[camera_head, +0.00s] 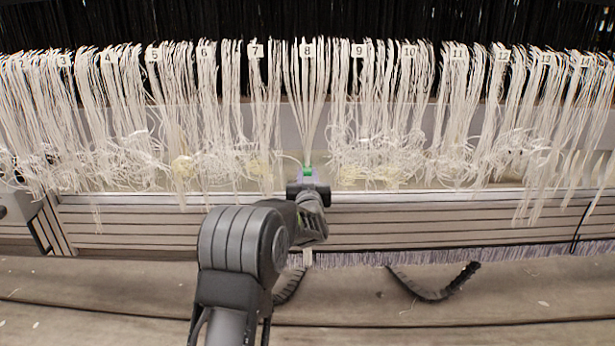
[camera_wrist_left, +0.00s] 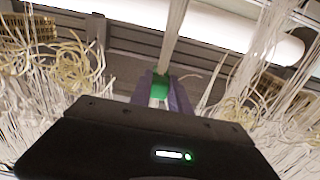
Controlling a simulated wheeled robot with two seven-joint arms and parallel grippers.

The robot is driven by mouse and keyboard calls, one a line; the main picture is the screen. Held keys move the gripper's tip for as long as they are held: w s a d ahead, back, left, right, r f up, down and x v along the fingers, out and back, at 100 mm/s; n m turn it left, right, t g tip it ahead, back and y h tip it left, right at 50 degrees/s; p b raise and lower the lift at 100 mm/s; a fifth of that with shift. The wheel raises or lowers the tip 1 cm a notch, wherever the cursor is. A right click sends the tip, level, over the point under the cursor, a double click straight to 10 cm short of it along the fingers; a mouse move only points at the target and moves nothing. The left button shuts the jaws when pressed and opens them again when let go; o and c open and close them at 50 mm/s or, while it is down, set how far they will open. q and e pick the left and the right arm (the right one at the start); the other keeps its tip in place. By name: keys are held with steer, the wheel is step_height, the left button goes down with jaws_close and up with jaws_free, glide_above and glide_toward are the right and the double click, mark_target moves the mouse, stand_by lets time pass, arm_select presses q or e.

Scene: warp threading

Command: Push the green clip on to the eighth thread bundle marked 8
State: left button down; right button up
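The thread bundle marked 8 (camera_head: 307,110) hangs in the middle of the head view under its number tag (camera_head: 307,51). Its threads narrow to a point at the green clip (camera_head: 307,172). My left gripper (camera_head: 307,178) is at the lower end of this bundle, with the clip between its fingertips. In the left wrist view the green clip (camera_wrist_left: 160,86) sits between two purple-grey fingers, which press on its sides. A pale strand bundle (camera_wrist_left: 174,40) runs up from the clip. I cannot tell how far the clip is on the threads. My right gripper is not in view.
Bundle 7 (camera_head: 256,95) hangs to the left and bundle 9 (camera_head: 358,95) to the right, with loose tangled ends. A grey ribbed metal beam (camera_head: 420,232) runs behind and below. A dark curved cord (camera_head: 430,292) lies at the lower right.

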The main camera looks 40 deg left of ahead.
arm_select(q)
steer(key=c, duration=0.7)
jaws_free()
steer(key=shift+c, duration=0.2)
steer(key=v, duration=0.9)
steer(key=shift+p, duration=0.35)
stand_by(0.8)
